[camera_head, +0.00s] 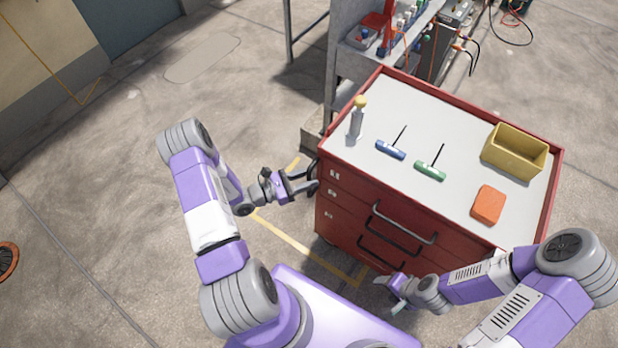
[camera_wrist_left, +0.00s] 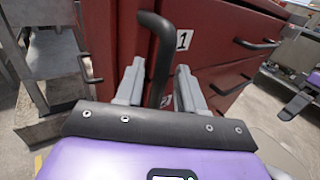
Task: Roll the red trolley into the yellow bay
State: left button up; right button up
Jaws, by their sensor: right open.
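The red trolley (camera_head: 345,228) stands right of centre in the head view, with drawers and a pale top. Its black side handle (camera_wrist_left: 163,50) rises between the fingers of my left gripper (camera_wrist_left: 158,90). Whether both fingers press on the handle is unclear. In the head view my left gripper (camera_head: 304,184) is at the trolley's left corner. My right gripper (camera_head: 392,288) is open and empty, low in front of the drawers. Yellow floor lines (camera_head: 290,240) of a bay run beside and in front of the trolley; the trolley hides the rest.
On the trolley top are a bottle with a yellow cap (camera_head: 356,118), a blue tool (camera_head: 390,150), a green tool (camera_head: 430,170), an orange block (camera_head: 488,204) and a yellow bin (camera_head: 514,150). A grey shelf unit (camera_head: 345,70) stands close behind.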

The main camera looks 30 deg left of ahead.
pick_arm(q)
jog(key=shift+w+d, duration=0.25)
jog(key=shift+w, duration=0.1)
grip_shut()
dwell(1.2)
